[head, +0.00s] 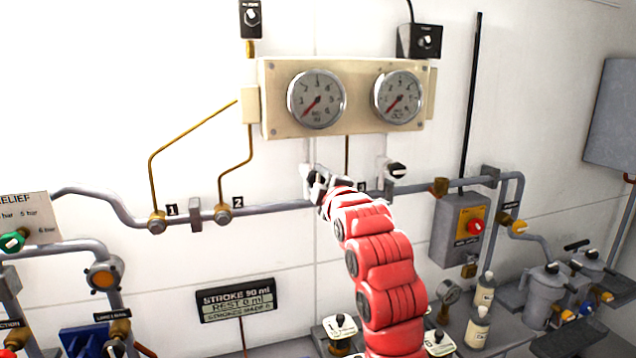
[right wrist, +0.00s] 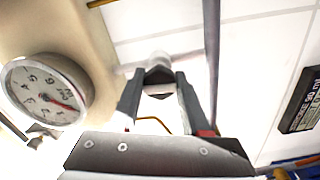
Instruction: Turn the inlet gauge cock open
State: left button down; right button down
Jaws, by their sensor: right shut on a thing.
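The inlet gauge cock sits under the left round gauge (head: 316,98) on the cream panel. My right gripper (head: 318,180) covers most of it in the head view. In the right wrist view the gripper (right wrist: 159,88) is shut on the cock's dark handle (right wrist: 159,77), with the pale cock body (right wrist: 158,59) just beyond the fingertips. The handle's angle is hard to tell. The left gauge's red needle points to the lower left; a gauge also shows in the right wrist view (right wrist: 45,92). My left gripper is not in view.
A similar cock with a black knob (head: 397,170) stands to the right, under the right gauge (head: 397,96). A grey horizontal pipe (head: 280,208) runs just below my gripper. A stroke display (head: 236,300) hangs lower left; a red-knobbed switch box (head: 460,230) is at right.

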jog(key=shift+n, duration=0.7)
jog(key=shift+c, duration=1.9)
grip_release()
jog(key=shift+s, duration=0.15)
jog(key=shift+s+d+f+b, duration=0.1)
jog(key=shift+s+d+b, duration=0.05)
jog(key=shift+s+b, duration=0.15)
jog(key=b+v, duration=0.5)
jog(key=v, duration=1.1)
jog(key=shift+s, duration=0.25)
